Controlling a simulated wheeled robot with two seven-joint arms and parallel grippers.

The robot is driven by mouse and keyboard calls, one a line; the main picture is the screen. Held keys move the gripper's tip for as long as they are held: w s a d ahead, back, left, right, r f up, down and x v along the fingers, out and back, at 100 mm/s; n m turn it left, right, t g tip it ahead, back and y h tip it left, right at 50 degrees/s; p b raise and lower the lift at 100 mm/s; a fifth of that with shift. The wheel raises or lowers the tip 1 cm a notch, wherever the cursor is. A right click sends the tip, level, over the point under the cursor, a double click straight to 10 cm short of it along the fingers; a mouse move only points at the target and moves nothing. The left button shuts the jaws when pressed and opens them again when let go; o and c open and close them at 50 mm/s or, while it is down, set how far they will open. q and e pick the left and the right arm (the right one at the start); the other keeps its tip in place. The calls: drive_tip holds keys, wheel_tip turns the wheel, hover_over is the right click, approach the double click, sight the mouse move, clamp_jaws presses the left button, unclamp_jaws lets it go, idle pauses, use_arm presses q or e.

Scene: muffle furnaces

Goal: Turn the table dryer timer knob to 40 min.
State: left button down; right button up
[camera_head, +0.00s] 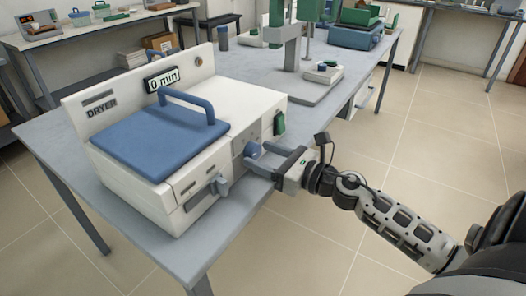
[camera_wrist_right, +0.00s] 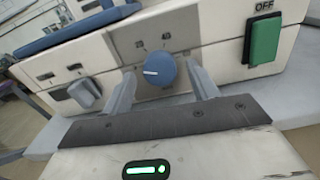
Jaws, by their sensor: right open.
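The white table dryer (camera_head: 270,105) stands on the grey table, with a blue lid and handle on top. Its display (camera_head: 162,79) reads "0 min". The round blue timer knob (camera_wrist_right: 160,71) with a white pointer line is on the front panel in the right wrist view; the line points left. In the head view the knob (camera_head: 251,149) is small beside my fingers. My right gripper (camera_wrist_right: 163,88) is open, its two fingers on either side of the knob, pointing at the panel. I cannot tell whether they touch it. My left gripper is not in view.
A grey-blue lever knob (camera_wrist_right: 84,93) sits left of the timer knob. A green switch (camera_wrist_right: 262,40) under the label "OFF" is to the right. A green stand (camera_head: 292,45) and a small white device (camera_head: 323,72) are further back on the table (camera_head: 240,205).

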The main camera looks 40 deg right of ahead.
drive_tip(key=shift+w+a, duration=0.1)
drive_tip(key=shift+w, duration=0.2)
drive_tip(key=c, duration=1)
